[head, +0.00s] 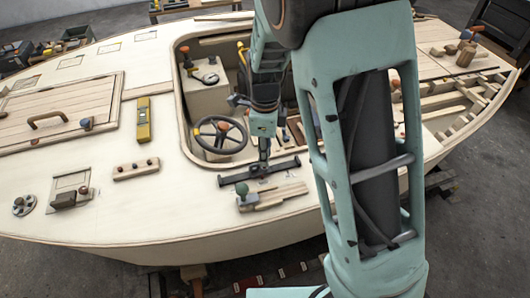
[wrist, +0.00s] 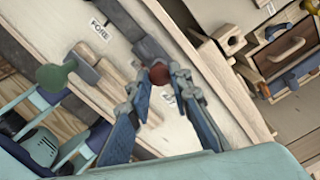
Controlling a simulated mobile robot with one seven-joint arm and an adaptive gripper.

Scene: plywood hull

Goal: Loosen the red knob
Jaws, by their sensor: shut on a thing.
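The red knob (wrist: 159,72) sits between the two blue fingertips of my gripper (wrist: 157,77) in the wrist view. The fingers are shut on it from both sides. The knob is by a dark bar (wrist: 150,50) on the pale deck. In the head view my gripper (head: 264,154) reaches down to the dark bar (head: 238,178) near the deck's front edge. The red knob is hidden there by my gripper.
A wooden clamp with a green knob (head: 242,189) lies just in front of the bar; the green knob (wrist: 54,77) also shows in the wrist view. A steering wheel (head: 220,135) stands in the cockpit behind. A yellow level (head: 144,120) lies left on the deck.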

